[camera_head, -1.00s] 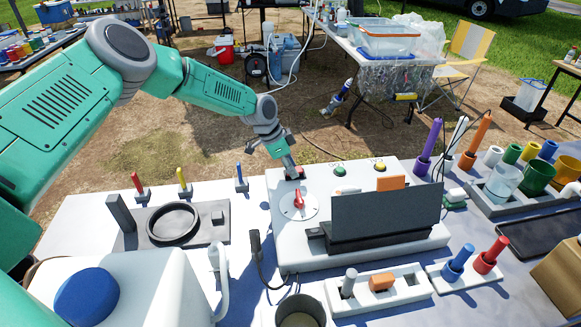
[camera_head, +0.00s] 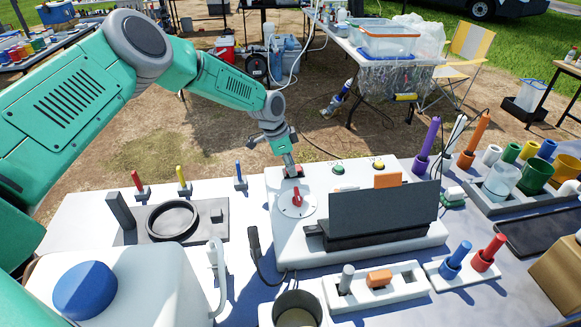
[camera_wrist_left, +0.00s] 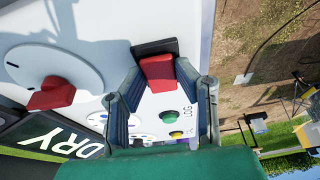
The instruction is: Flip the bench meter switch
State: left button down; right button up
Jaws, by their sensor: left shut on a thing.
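The bench meter (camera_head: 320,205) is a pale box on the table, with a dark upright screen (camera_head: 385,212). Its red switch (camera_wrist_left: 160,78) shows between my left gripper's fingers in the left wrist view, set on a dark base. My left gripper (camera_head: 291,171) reaches down to the meter's far left corner and is shut on the switch. In the head view the fingers mostly hide the switch. A separate red dial knob (camera_head: 297,198) sits on a white disc nearer the front. My right gripper is not in view.
Green (camera_head: 338,169) and yellow (camera_head: 379,165) buttons lie right of the switch. A black ring stand (camera_head: 218,232) and a white jug with a blue cap (camera_head: 85,291) stand left. Coloured probes and cups crowd the right side.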

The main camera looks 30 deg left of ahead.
pick_arm(q)
jog(key=shift+w+d+r+y+b, duration=0.2)
jog(key=shift+w+d+y+b, duration=0.1)
jog(key=shift+w+d+y, duration=0.1)
jog(key=shift+f+g+y+b, duration=0.15)
jog(key=shift+g+y+b, duration=0.45)
jog(key=shift+y+b, duration=0.1)
jog(key=shift+g+y+b, duration=0.3)
jog(key=shift+r, duration=0.2)
jog(key=c, duration=1.2)
grip_release()
jog(key=shift+w, duration=0.1)
jog(key=shift+f, duration=0.2)
